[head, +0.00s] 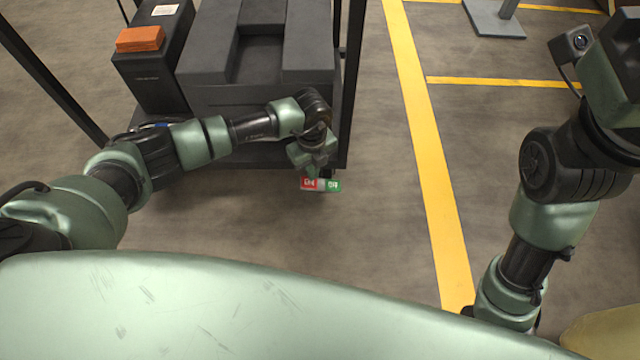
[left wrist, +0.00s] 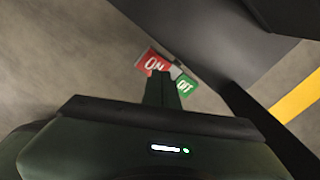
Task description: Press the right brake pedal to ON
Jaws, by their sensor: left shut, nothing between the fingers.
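The right brake pedal (head: 320,185) sticks out low at the near right corner of the cart. It has a red half marked ON on the left and a green half on the right, whose lettering is hard to read. My left gripper (head: 316,168) is shut and empty, just above and behind the pedal in the head view. In the left wrist view its closed fingers (left wrist: 161,80) point at the pedal's red half (left wrist: 150,62) and green half (left wrist: 185,84), partly covering them. I cannot tell whether they touch. My right gripper's fingers are out of view.
The cart (head: 345,130) has dark uprights and carries a large grey block (head: 235,95). A black box (head: 150,75) with an orange block (head: 140,39) on it stands at its left. A yellow floor line (head: 430,170) runs right of the cart, with open floor around it.

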